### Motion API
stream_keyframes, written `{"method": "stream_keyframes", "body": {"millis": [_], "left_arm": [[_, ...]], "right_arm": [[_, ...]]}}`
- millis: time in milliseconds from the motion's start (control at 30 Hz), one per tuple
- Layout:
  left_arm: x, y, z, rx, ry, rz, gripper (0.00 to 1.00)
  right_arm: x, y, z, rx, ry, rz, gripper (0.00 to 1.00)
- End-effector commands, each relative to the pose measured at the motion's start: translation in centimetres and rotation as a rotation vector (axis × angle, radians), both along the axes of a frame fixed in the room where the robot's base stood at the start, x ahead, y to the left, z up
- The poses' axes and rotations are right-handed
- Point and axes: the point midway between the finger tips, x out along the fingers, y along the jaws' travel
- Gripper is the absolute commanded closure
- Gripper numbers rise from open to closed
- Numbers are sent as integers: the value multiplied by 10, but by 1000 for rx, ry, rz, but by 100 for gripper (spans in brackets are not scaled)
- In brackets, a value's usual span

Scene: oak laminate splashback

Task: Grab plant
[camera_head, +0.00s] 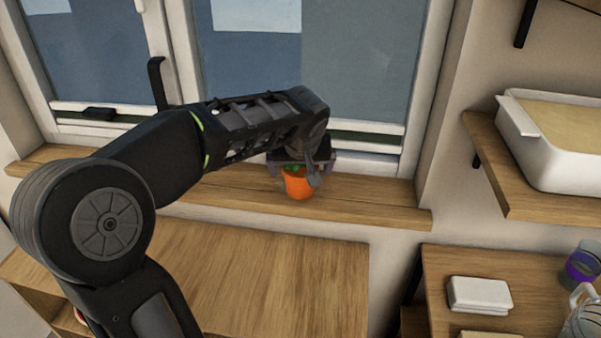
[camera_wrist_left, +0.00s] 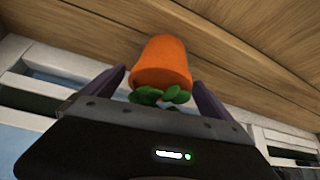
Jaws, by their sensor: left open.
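The plant is a small green plant in an orange pot (camera_head: 298,184). It stands on the wooden window sill (camera_head: 380,200) in the head view. My left gripper (camera_head: 297,180) is at the pot, with its fingers spread on either side. In the left wrist view the orange pot (camera_wrist_left: 162,62) and its green leaves (camera_wrist_left: 160,95) sit between the two open fingers of the left gripper (camera_wrist_left: 162,84). Gaps show between the fingers and the pot there. The gripper hides part of the leaves in the head view. My right gripper is not in view.
The window frame (camera_head: 415,90) rises behind the sill. A wooden surface (camera_head: 280,275) lies below it. At right, a shelf (camera_head: 480,140) holds a white dish (camera_head: 560,165). Below it, a wooden top (camera_head: 440,280) carries a white block (camera_head: 479,294) and a glass jug (camera_head: 583,322).

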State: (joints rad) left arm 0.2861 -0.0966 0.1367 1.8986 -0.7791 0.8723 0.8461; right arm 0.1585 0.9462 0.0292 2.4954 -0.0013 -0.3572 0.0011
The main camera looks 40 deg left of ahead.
Motion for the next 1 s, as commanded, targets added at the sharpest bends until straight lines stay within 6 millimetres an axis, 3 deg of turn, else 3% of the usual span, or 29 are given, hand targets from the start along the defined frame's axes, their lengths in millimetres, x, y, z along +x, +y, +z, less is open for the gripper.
{"method": "stream_keyframes", "body": {"millis": [267, 1000], "left_arm": [[0, 0, 0, 0, 0, 0, 4], [0, 0, 0, 0, 0, 0, 65]], "right_arm": [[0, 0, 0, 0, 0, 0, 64], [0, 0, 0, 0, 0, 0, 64]]}}
